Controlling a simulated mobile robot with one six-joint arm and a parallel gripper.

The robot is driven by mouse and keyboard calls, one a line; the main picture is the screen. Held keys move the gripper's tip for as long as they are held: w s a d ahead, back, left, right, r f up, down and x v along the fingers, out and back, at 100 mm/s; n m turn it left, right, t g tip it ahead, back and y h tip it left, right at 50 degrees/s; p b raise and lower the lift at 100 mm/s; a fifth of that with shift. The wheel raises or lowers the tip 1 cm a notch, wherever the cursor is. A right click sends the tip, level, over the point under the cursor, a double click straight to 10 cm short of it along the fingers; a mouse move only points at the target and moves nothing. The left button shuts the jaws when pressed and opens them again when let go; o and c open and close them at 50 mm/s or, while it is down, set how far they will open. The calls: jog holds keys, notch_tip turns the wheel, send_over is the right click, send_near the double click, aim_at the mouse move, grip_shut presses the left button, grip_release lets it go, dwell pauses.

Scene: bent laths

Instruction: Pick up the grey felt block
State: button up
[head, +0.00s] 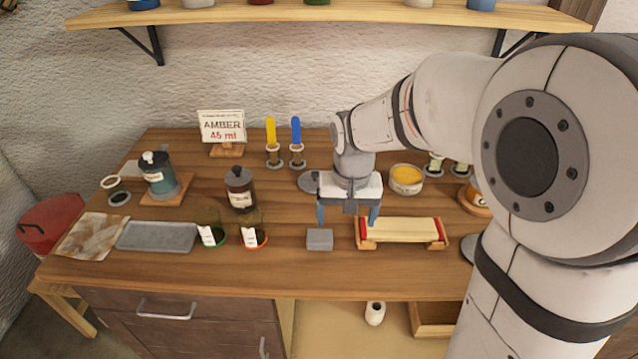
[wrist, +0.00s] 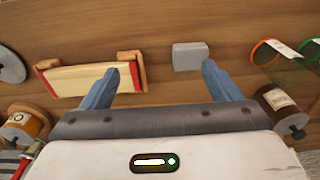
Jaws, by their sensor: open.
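The grey felt block (head: 320,240) lies on the wooden bench near its front edge, left of the lath rack. In the wrist view the block (wrist: 190,56) lies beyond my fingertips, closer to the right finger. My gripper (head: 347,217) points down above the bench, behind and to the right of the block. Its two blue fingers are spread apart with nothing between them; they also show in the wrist view (wrist: 160,74). The block is apart from the fingers and fully visible.
A wooden rack with a pale lath (head: 402,230) stands close right of the block. Bare bench lies in front of the block.

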send_over(320, 235)
jog(key=shift+g, duration=0.4)
jog(key=f, duration=0.2)
jog(key=f+p, duration=0.1)
jog(key=f, duration=0.1)
jog(key=shift+a, duration=0.35)
jog(key=shift+a+f, duration=0.1)
jog(key=shift+f, duration=0.25)
jog(key=f, duration=0.5)
jog(key=f+p, duration=0.1)
jog(key=f, duration=0.1)
jog(key=shift+d+f, duration=0.15)
jog(key=shift+d, duration=0.25)
jog(key=shift+c, duration=0.5)
jog(key=c, duration=0.9)
